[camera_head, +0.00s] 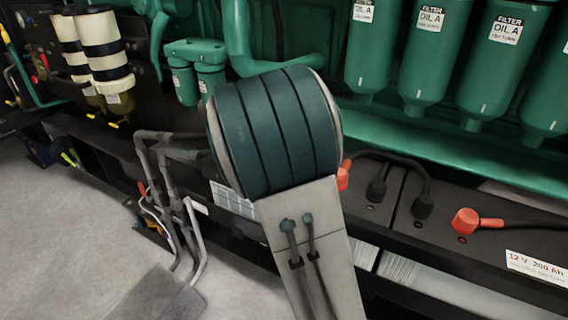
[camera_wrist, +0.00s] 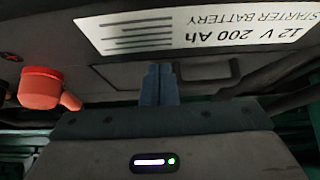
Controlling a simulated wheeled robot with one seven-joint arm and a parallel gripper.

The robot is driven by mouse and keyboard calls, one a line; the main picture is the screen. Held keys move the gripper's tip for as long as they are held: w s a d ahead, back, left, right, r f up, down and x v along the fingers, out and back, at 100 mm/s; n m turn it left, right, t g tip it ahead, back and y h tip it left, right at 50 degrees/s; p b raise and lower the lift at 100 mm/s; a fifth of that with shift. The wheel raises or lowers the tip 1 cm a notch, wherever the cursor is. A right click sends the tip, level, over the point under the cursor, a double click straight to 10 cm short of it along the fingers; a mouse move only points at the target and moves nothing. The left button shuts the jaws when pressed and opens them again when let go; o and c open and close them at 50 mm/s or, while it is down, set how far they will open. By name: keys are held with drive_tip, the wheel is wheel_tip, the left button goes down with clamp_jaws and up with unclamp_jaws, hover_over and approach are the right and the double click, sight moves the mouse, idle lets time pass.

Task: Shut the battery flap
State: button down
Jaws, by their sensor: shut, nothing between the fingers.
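A dark battery (camera_head: 400,215) shows at the right in the head view, with a white "12 V 200 Ah" label (camera_head: 537,268) and a red terminal cap (camera_head: 466,221). In the wrist view the "STARTER BATTERY" label (camera_wrist: 165,30) is upside down at the top, and a red cap (camera_wrist: 40,88) is at left. My gripper (camera_wrist: 159,70) is in the middle of the wrist view, its bluish fingers together and empty, close to the dark battery case. I cannot tell whether they touch it. I cannot make out the battery flap clearly in either view. My arm hides my gripper in the head view.
Green oil filters (camera_head: 430,55) hang above the batteries at the upper right. Grey pipes (camera_head: 175,210) stand left of my arm. Black cables (camera_head: 400,165) run over the batteries. The pale floor (camera_head: 60,240) at lower left is mostly clear.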

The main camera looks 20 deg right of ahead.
drive_tip(key=shift+a, duration=0.15)
idle(0.3)
drive_tip(key=shift+a+r, duration=0.1)
drive_tip(key=shift+r, duration=0.15)
drive_tip(key=p+v, duration=0.3)
drive_tip(key=v, duration=1)
drive_tip(key=s+a+r+n+y+p, duration=0.2)
drive_tip(key=s+r+n+p, duration=0.3)
drive_tip(key=s+p, duration=0.5)
drive_tip(key=s+a+r+n+g+y+p, duration=0.1)
drive_tip(key=s+r+n+y+p, duration=0.2)
drive_tip(key=s+r+p, duration=0.6)
drive_tip(key=shift+s+a+r+n+g+p, duration=0.3)
drive_tip(key=shift+s+n+p, duration=0.45)
drive_tip(key=shift+s, duration=1.3)
